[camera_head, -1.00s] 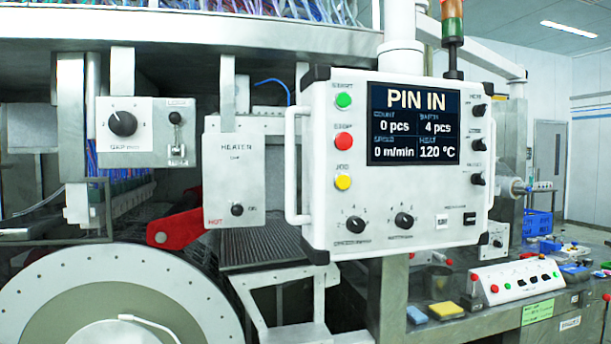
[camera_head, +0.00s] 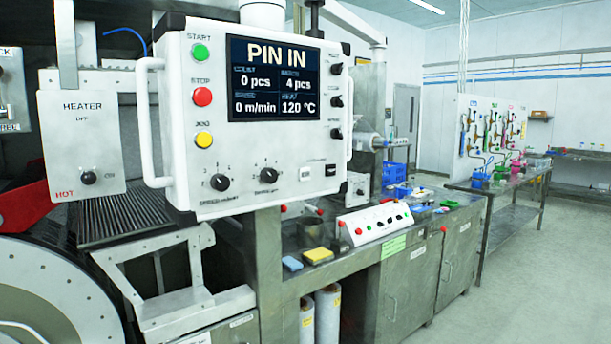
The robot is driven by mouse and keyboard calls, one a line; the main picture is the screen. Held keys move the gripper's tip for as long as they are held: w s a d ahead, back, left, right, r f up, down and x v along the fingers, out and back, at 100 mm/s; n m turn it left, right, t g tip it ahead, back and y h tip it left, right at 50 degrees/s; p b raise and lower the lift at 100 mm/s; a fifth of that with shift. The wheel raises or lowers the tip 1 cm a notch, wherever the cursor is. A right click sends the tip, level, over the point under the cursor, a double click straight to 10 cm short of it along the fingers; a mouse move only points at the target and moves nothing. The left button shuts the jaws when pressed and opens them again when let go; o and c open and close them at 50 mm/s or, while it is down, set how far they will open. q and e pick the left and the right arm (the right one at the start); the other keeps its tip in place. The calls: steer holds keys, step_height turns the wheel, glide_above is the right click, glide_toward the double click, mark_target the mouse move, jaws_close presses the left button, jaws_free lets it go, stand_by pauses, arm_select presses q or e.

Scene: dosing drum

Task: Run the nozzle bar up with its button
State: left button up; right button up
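A white control panel (camera_head: 180,117) with side handles hangs at the left of the head view. Its screen (camera_head: 275,79) reads PIN IN, 0 pcs, 4 pcs, 0 m/min and 120 °C. Down its left side are a green START button (camera_head: 201,52), a red STOP button (camera_head: 202,96) and a yellow button (camera_head: 204,139). A small white switch (camera_head: 305,174) and a black one (camera_head: 331,170) sit at the lower right; their labels are too small to read. I cannot pick out the nozzle bar or a button marked for it. Neither of my grippers is in view.
A steel cabinet bench (camera_head: 386,262) to the right carries a sloped button box (camera_head: 376,222) and two pads. A further table (camera_head: 510,190) holds a tool board. The floor at right is clear.

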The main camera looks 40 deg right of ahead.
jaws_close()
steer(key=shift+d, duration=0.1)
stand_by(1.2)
